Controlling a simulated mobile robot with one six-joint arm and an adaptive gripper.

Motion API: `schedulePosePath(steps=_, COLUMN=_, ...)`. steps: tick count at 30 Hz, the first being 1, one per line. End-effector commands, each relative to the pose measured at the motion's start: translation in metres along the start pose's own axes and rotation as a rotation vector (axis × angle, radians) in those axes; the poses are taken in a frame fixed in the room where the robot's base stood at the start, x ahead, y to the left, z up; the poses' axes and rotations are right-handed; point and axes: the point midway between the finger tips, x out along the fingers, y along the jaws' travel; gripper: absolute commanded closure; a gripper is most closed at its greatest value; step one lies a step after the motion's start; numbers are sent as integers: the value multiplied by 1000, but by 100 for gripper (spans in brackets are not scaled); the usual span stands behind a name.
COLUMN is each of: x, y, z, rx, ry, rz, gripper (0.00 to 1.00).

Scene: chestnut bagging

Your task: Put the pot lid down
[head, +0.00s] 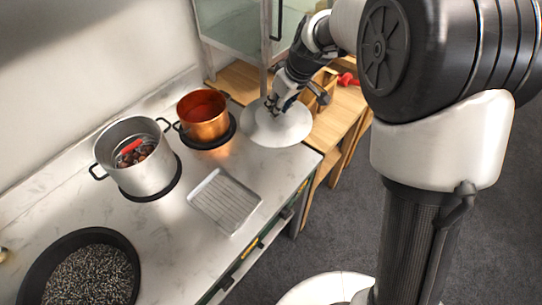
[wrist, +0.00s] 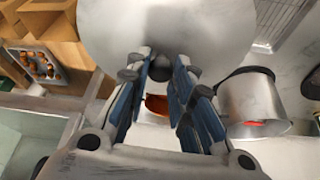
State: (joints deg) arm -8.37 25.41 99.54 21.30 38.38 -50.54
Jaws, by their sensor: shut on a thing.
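The pot lid is a round pale metal disc (head: 280,128) at the right end of the counter, behind the drying tray and right of the copper pot. It also fills the upper middle of the wrist view (wrist: 205,28). My gripper (head: 273,106) is above its centre. In the wrist view my gripper (wrist: 162,75) has its blue-padded fingers closed around the dark knob. The lid looks about level, at or just above counter height; I cannot tell whether it touches the counter. The steel pot (head: 150,174) stands uncovered, with chestnuts and a red item inside.
The copper pot (head: 207,127) stands close left of the lid on a black burner. A ridged metal tray (head: 226,200) lies in front. A dark pan (head: 58,262) of dark grains is at lower left. A wooden table (head: 338,118) adjoins the counter, with a glass-walled case (head: 232,38) behind.

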Motion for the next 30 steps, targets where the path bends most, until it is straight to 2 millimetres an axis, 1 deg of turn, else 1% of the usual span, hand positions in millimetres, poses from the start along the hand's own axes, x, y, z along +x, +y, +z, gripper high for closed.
schedulePosePath(steps=1, x=1, y=-5, z=-12, rx=-51, ry=1, rz=-20, gripper=100)
schedulePosePath(steps=3, x=2, y=-10, z=-21, rx=-100, ry=0, rz=-40, gripper=100)
schedulePosePath(steps=5, x=6, y=-13, z=-23, rx=-121, ry=-1, rz=-50, gripper=100)
schedulePosePath(steps=6, x=11, y=-14, z=-22, rx=-129, ry=-2, rz=-54, gripper=100)
schedulePosePath(steps=8, x=23, y=-14, z=-17, rx=-131, ry=-5, rz=-57, gripper=100)
schedulePosePath(steps=18, x=108, y=-14, z=20, rx=-128, ry=-5, rz=-54, gripper=100)
schedulePosePath(steps=21, x=128, y=-13, z=27, rx=-128, ry=-4, rz=-53, gripper=100)
schedulePosePath(steps=24, x=140, y=-13, z=32, rx=-129, ry=-2, rz=-51, gripper=100)
schedulePosePath(steps=30, x=151, y=-13, z=37, rx=-128, ry=-1, rz=-52, gripper=100)
